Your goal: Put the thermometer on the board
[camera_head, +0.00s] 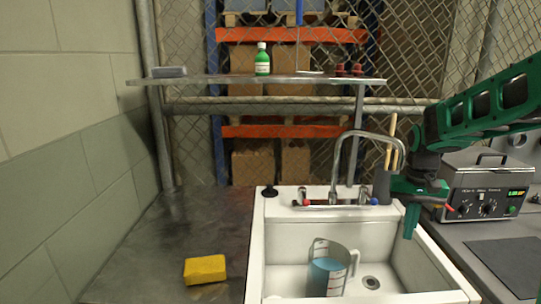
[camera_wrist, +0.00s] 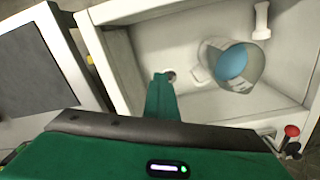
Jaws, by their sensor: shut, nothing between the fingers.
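I cannot pick out a thermometer for certain in either view. A dark flat panel (camera_head: 512,262), which may be the board, lies on the right counter; it also shows at the left of the wrist view (camera_wrist: 38,55). Its surface looks bare. My gripper (camera_head: 411,222) is shut and empty, pointing down over the right side of the sink, left of the panel. In the wrist view, its green fingers (camera_wrist: 162,95) are together above the sink, near the drain.
The white sink (camera_head: 285,240) holds a beaker (camera_head: 326,270) of blue liquid. A curved faucet (camera_head: 350,145) rises behind it. A yellow sponge (camera_head: 205,269) lies on the left counter. A control box (camera_head: 483,190) stands right. A shelf (camera_head: 215,80) above holds a green bottle (camera_head: 262,62).

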